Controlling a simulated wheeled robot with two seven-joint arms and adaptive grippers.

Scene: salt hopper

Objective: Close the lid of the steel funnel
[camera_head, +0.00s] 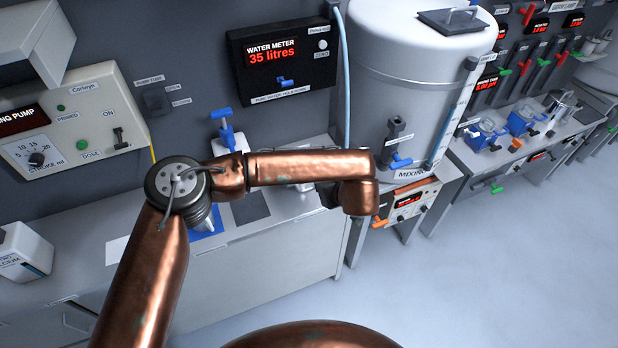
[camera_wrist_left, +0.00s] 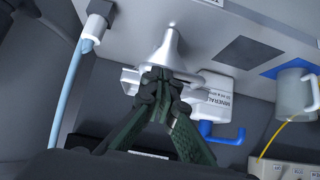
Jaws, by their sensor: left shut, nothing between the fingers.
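In the left wrist view a shiny steel funnel shape (camera_wrist_left: 168,50) with a narrow spout stands on the pale bench top. A flat pale piece lies around its wide end, partly behind my fingers; I cannot tell whether this is the lid or how far it is open. My left gripper (camera_wrist_left: 160,78) is shut and empty, its dark fingertips right at the funnel's wide end; touching or just apart cannot be told. In the head view my copper left arm reaches over the bench and hides the funnel and most of the gripper. My right gripper is in neither view.
The floor at right is clear.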

